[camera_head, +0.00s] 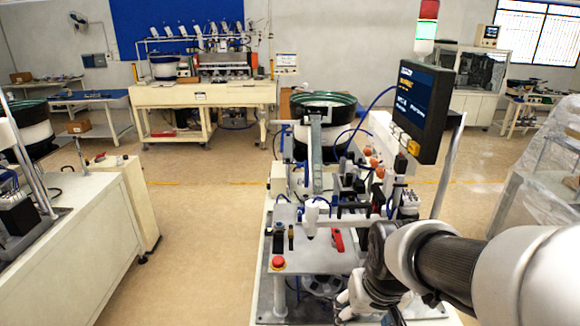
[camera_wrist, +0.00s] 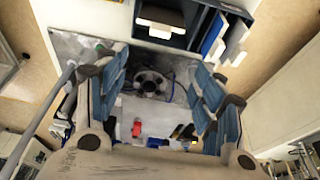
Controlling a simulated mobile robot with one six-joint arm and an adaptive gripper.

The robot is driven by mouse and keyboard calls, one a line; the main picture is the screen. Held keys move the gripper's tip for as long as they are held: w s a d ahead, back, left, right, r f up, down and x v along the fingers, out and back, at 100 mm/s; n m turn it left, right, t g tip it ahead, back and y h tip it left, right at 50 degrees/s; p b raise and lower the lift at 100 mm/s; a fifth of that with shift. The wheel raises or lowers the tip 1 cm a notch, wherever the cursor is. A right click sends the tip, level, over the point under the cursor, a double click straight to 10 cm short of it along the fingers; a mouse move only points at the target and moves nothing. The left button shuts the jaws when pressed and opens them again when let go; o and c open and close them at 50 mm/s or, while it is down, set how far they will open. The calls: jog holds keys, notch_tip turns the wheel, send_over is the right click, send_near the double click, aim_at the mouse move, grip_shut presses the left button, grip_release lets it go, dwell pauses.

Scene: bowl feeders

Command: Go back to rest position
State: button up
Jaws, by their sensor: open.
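My gripper (camera_wrist: 157,88) is open in the wrist view, with its two blue-padded fingers wide apart and nothing between them. Beyond the fingers lies part of the bowl feeder station, with a small red item (camera_wrist: 137,127) and a round reel-like disc (camera_wrist: 150,82). In the head view my arm reaches in from the lower right to the front of the station's worktable (camera_head: 262,290). The gripper end is low at the table's front right; its fingertips are hard to make out there.
The station carries a green-rimmed bowl feeder (camera_head: 322,100), a red button (camera_head: 278,263), a red tool (camera_head: 337,240) and a monitor (camera_head: 420,108) on a post. A white bench (camera_head: 90,245) stands left. Open floor (camera_head: 205,230) lies between them. A plastic-covered unit (camera_head: 550,165) is at right.

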jog(key=s+r, duration=0.3)
jog(key=s, duration=0.4)
jog(key=s+r+t, duration=0.1)
jog(key=s+r, duration=0.2)
jog(key=s, duration=0.5)
jog(key=shift+s+r, duration=0.15)
jog(key=shift+r, duration=0.05)
